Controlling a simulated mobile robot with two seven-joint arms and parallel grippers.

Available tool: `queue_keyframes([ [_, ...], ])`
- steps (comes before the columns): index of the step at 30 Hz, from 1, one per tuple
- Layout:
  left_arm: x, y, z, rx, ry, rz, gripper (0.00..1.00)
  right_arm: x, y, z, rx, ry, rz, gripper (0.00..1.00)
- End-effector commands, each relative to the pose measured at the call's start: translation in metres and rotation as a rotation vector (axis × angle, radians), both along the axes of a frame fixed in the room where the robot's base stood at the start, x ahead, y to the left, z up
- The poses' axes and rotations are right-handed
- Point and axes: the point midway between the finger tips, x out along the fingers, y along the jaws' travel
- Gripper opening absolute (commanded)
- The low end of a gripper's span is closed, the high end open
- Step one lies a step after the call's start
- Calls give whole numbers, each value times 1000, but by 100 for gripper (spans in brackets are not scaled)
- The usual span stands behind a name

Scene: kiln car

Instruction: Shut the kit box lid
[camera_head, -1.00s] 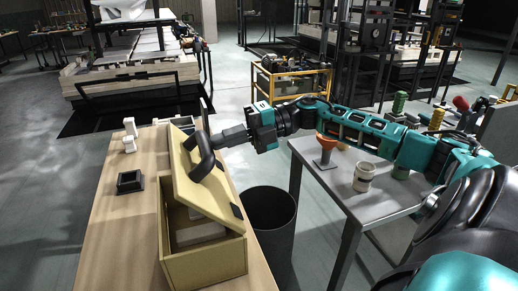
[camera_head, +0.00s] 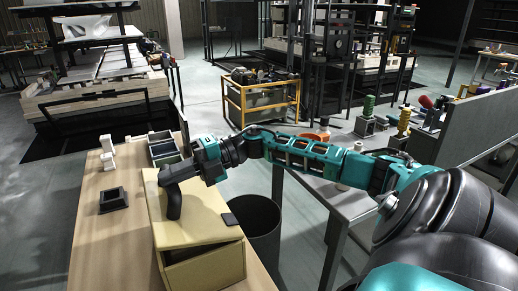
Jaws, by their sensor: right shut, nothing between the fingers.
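The tan kit box (camera_head: 207,272) stands at the right edge of the wooden bench. Its lid (camera_head: 205,222) is swung down almost flat, with a narrow gap showing between its front edge and the box front. The inside of the box is mostly hidden by the lid. My left gripper is not in view.
On the wooden bench (camera_head: 92,235) are a small black square tray (camera_head: 113,200), a white upright piece (camera_head: 107,153) and a dark compartment bin (camera_head: 163,148) behind the box. A dark round barrel (camera_head: 257,228) stands right of the bench. A grey table (camera_head: 350,203) is under my right arm.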

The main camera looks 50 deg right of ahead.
Motion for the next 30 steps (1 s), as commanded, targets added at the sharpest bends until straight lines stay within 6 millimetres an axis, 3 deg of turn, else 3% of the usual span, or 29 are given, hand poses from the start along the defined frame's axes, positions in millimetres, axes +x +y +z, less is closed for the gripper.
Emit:
queue_keyframes([
  [12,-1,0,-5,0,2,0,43,7,15,-19,0,0,-1,0],
  [30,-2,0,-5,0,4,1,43,8,15,-19,-1,-1,-1,0],
])
